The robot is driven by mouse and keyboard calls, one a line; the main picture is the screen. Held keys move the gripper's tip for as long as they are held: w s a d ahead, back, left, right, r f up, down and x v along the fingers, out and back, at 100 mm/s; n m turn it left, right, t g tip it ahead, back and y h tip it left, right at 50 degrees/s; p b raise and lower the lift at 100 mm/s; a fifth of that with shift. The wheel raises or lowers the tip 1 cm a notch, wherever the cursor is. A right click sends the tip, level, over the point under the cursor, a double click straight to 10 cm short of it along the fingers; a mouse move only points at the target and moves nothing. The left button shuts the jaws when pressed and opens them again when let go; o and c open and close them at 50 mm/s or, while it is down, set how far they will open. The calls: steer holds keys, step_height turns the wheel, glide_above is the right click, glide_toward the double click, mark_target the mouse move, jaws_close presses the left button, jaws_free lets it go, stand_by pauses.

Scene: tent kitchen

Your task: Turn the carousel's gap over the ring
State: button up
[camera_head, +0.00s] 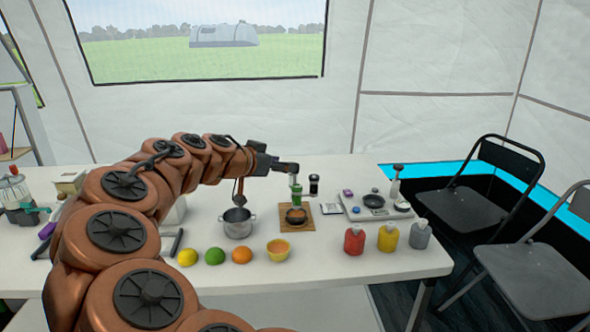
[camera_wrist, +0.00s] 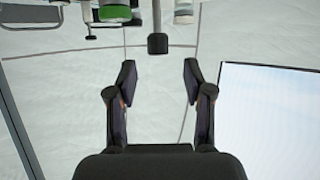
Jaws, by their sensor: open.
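My gripper (camera_head: 288,167) is stretched out over the table, just above a small upright device with a green body (camera_head: 296,193). The device stands over a dark round piece (camera_head: 296,214) on a wooden board (camera_head: 305,226). In the wrist view my gripper (camera_wrist: 159,70) is open, with nothing between its fingers. A dark block on a stem (camera_wrist: 157,43) shows beyond the fingertips, apart from them. A green round part (camera_wrist: 115,12) is at the top left, cut by the edge. I cannot clearly make out the carousel, its gap or the ring; they are too small or hidden.
A metal pot (camera_head: 238,224) stands left of the board. A small cooker (camera_head: 376,206) is to the right, behind several bottles, one red (camera_head: 354,240). Folding chairs (camera_head: 490,205) stand beyond.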

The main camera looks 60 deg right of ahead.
steer(key=shift+x, duration=2.95)
steer(key=shift+c, duration=0.4)
jaws_close()
